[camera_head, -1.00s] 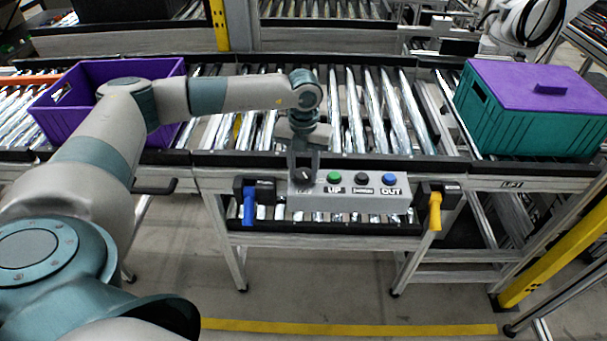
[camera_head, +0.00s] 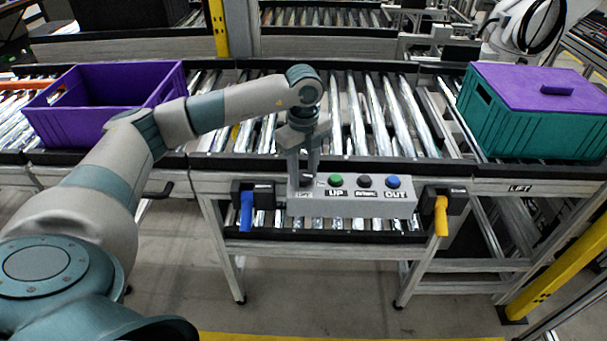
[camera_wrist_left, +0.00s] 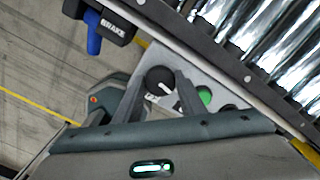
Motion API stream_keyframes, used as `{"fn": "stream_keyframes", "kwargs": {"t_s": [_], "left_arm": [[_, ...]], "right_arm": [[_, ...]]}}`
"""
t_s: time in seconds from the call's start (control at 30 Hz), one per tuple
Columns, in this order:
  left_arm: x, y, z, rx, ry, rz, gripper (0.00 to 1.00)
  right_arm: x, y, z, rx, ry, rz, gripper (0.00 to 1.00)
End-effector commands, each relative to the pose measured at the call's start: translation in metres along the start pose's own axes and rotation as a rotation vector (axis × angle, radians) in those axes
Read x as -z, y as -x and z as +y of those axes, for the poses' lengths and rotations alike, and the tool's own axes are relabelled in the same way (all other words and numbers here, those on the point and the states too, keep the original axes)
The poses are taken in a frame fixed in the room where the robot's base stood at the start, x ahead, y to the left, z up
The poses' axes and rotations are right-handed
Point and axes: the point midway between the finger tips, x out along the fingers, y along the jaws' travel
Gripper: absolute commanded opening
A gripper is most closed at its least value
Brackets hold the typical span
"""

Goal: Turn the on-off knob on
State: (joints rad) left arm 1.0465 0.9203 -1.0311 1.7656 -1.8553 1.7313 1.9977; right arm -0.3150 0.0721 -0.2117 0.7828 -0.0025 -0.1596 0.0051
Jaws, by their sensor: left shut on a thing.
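The grey control box (camera_head: 350,208) is fixed to the front edge of the roller conveyor. The round black on-off knob (camera_wrist_left: 159,79) with a white pointer mark is at its left end. My left gripper (camera_head: 304,180) points down at that end, and its fingers hide most of the knob in the head view. In the left wrist view, my left gripper (camera_wrist_left: 160,84) has one finger on each side of the knob, shut on it. A green button (camera_head: 336,181), a black button (camera_head: 364,181) and a blue button (camera_head: 393,182) sit to the right. My right gripper is not in view.
A blue brake handle (camera_head: 246,211) is left of the box, a yellow handle (camera_head: 441,215) right of it. An open purple crate (camera_head: 100,120) stands on the left rollers. A teal crate (camera_head: 530,130) with a purple lid (camera_head: 530,85) stands on the right.

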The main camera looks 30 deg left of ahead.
Motion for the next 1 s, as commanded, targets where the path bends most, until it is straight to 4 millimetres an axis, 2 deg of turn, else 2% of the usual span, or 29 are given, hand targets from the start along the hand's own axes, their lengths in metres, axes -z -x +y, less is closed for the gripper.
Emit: {"fn": "stream_keyframes", "kwargs": {"t_s": [0.3,0.87,0.9,0.93,1.0], "left_arm": [[-0.001,0.0,0.0,0.001,0.168,-0.001,0.14],[-0.001,0.001,0.0,0.002,0.205,-0.001,0.14],[-0.001,0.001,0.0,0.002,0.205,-0.001,0.46],[-0.001,0.001,0.0,0.002,0.205,-0.001,0.53],[-0.001,0.001,0.0,0.001,0.205,-0.001,0.55]], "right_arm": [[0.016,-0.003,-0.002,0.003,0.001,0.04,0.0],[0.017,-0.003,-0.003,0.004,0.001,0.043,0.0],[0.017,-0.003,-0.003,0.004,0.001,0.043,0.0],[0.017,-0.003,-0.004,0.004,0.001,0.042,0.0],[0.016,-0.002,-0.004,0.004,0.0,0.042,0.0]]}}
